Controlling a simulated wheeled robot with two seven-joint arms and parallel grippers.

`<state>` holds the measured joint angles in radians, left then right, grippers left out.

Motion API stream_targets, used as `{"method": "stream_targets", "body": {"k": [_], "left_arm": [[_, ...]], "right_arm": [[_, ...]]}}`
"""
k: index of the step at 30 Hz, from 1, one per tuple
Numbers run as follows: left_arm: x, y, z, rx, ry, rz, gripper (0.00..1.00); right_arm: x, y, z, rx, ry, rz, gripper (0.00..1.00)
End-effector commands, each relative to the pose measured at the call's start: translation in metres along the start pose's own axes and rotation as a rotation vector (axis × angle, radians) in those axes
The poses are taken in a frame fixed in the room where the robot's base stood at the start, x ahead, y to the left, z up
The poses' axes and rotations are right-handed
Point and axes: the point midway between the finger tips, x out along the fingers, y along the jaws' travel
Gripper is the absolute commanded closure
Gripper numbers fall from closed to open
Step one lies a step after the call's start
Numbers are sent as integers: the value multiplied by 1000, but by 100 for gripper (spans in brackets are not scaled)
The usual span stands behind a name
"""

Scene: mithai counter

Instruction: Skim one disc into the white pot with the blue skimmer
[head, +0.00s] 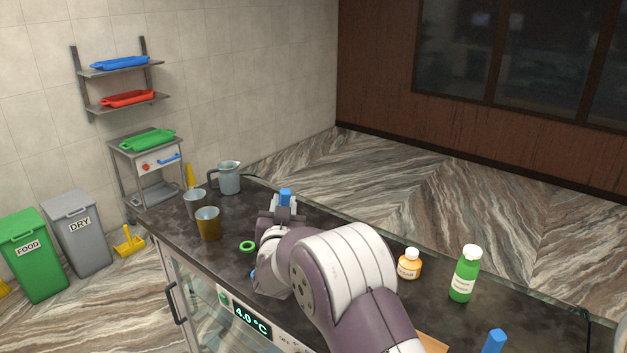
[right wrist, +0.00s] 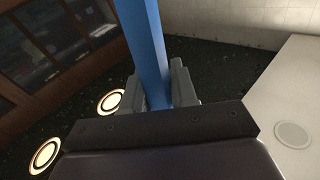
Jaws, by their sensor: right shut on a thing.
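My right gripper (head: 285,212) is over the dark counter, beyond my arm. It is shut on a blue handle (head: 285,193), taken to be the blue skimmer's, whose top shows above the fingers. In the right wrist view the blue handle (right wrist: 158,50) stands between the fingers (right wrist: 165,85). The skimmer's head is hidden. I see no white pot and cannot make out any disc for skimming; my arm covers the middle of the counter. A small blue bit shows at the left edge of my arm. My left gripper is out of view.
On the counter (head: 330,215) stand a grey jug (head: 229,178), a grey cup (head: 195,205), an amber cup (head: 208,224), a green ring (head: 248,246), an orange jar (head: 409,264) and a green bottle (head: 465,274). Another blue piece (head: 495,341) shows at bottom right.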

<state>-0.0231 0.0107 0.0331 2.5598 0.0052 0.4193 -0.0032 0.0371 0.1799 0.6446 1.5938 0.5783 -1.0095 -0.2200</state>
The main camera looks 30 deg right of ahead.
Motion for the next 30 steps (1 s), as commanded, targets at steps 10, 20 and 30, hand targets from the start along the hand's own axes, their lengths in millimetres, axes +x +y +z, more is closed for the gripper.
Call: {"method": "stream_targets", "body": {"k": [10,20,30], "left_arm": [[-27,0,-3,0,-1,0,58],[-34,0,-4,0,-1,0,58],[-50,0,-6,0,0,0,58]], "right_arm": [[10,-20,15,-152,-75,1,100],[11,-21,4,-149,-72,2,100],[13,-25,-26,-149,-73,2,100]]}}
